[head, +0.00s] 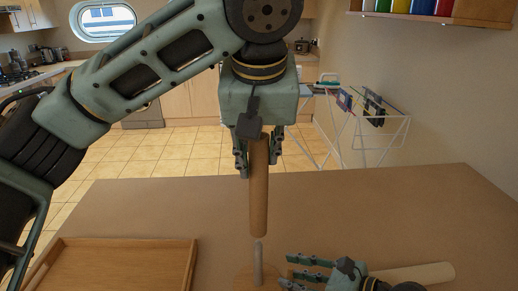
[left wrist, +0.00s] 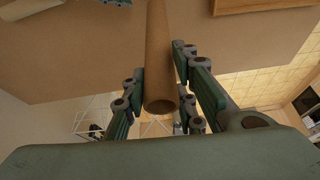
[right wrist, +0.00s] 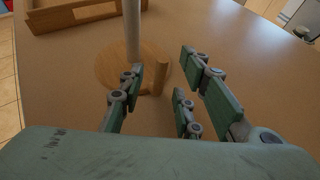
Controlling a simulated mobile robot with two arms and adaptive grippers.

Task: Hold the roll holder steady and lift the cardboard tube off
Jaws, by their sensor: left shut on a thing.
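The brown cardboard tube (head: 259,195) hangs upright in my left gripper (head: 257,165), which is shut on its upper part. It also shows between the fingers in the left wrist view (left wrist: 160,60). The roll holder's pale post (head: 258,262) stands bare below it; the tube's lower end appears just above the post's top. The holder's round wooden base (right wrist: 108,70) shows in the right wrist view, with a short wooden peg (right wrist: 160,77) near its edge. My right gripper (right wrist: 158,88) is open, its fingers on either side of the peg. Contact cannot be seen.
A wooden tray (head: 120,243) lies at the left of the brown table (head: 370,215). A pale tan cylinder (head: 425,272) lies to the right, behind my right gripper. The table behind the holder is clear. A drying rack (head: 355,130) stands beyond the table.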

